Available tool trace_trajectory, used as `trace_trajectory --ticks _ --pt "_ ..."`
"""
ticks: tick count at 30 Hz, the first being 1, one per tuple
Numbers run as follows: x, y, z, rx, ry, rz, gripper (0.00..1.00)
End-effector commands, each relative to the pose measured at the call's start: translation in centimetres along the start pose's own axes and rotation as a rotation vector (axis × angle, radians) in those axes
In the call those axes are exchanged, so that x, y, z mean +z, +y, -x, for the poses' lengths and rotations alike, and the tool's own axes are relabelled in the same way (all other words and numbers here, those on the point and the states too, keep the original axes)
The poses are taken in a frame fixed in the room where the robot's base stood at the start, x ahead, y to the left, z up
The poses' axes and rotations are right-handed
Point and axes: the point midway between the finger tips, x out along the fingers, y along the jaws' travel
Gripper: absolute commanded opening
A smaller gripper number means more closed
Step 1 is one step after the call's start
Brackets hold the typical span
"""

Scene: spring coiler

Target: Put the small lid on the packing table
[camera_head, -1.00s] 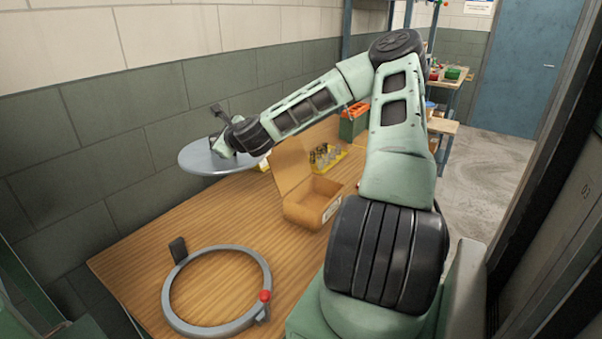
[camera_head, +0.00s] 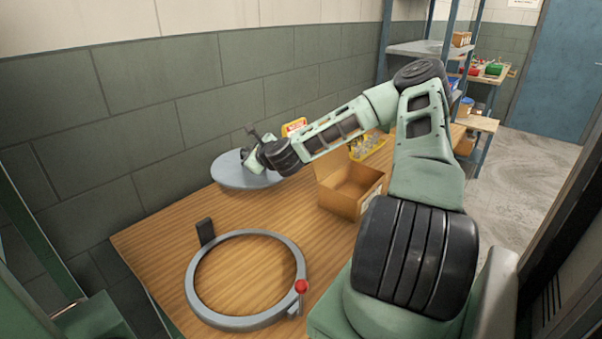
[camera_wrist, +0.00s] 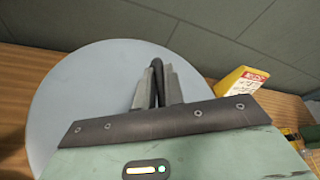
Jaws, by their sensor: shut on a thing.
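The small lid is a round, flat grey disc (camera_head: 232,176) at the back left of the wooden packing table (camera_head: 160,238), near the wall. My gripper (camera_head: 252,148) is above the lid and shut on its thin dark handle. In the wrist view the grey disc (camera_wrist: 75,95) fills the left and middle, and my fingers (camera_wrist: 156,88) pinch the dark upright handle. The lid looks level and at or just above the tabletop; I cannot tell whether it touches. My gripper hides part of it.
A grey clamp ring (camera_head: 197,298) with a red knob lies at the table's front. An open cardboard box (camera_head: 345,200) stands to the right. A yellow sign or box (camera_wrist: 243,88) stands behind the lid. A yellow tray (camera_head: 368,150) lies beyond. Bare wood lies between ring and lid.

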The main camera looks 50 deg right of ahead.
Motion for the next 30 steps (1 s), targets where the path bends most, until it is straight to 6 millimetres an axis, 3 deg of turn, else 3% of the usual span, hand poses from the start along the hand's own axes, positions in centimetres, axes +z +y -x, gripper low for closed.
trace_trajectory --ticks 21,30 --pt "-7.2 5.2 -3.0 0.001 0.000 -0.001 0.00" --pt "-7.5 5.4 -3.1 0.000 -0.001 0.001 0.00"
